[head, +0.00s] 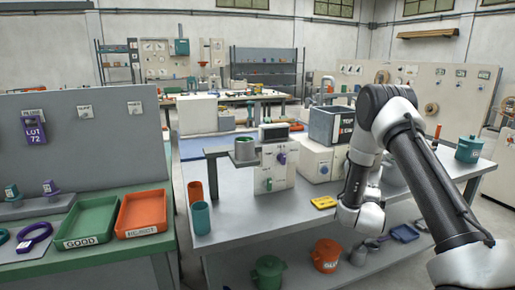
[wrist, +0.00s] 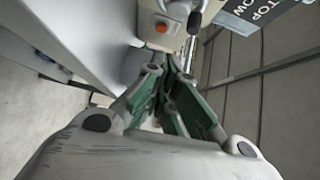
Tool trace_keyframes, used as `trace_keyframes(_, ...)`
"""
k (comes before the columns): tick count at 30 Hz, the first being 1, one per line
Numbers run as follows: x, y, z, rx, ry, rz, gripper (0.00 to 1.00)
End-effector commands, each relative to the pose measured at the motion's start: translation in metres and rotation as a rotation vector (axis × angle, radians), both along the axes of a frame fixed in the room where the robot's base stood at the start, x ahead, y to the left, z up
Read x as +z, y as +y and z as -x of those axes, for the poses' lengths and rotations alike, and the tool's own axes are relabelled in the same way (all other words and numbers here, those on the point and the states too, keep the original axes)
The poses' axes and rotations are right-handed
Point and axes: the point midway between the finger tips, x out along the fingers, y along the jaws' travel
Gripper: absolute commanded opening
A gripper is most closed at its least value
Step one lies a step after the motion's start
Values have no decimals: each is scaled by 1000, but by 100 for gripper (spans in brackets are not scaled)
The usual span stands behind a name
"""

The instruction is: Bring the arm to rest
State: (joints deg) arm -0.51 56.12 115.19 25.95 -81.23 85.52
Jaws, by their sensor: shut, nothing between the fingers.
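My arm (head: 372,140) rises from the lower right of the head view, bends at a high elbow and drops to the wrist (head: 360,212) over the right part of the grey workbench (head: 245,212). The fingers do not show clearly in the head view. In the wrist view my gripper (wrist: 168,80) has its green-padded fingers drawn together, with nothing between them. A pale machine housing with an orange button (wrist: 162,28) lies beyond the fingertips.
A grey labelled bin (head: 330,125) stands behind my arm. A winder unit with a green cup (head: 245,150) is left of it. A yellow piece (head: 323,202) lies near my wrist. A teal pot (head: 468,149) stands at right. Green (head: 90,243) and orange (head: 119,212) trays sit on the left bench.

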Motion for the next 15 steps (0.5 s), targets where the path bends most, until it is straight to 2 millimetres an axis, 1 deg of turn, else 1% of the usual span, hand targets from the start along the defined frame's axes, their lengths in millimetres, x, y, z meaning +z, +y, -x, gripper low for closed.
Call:
trace_keyframes(1, 5, 0, -2, 4, 8, 2, 0)
trace_keyframes(8, 24, 6, -7, 33, 74, 20, 0)
trace_keyframes(11, 35, 9, -9, 52, 110, 33, 0)
trace_keyframes(15, 58, 17, -10, 94, 184, 62, 0)
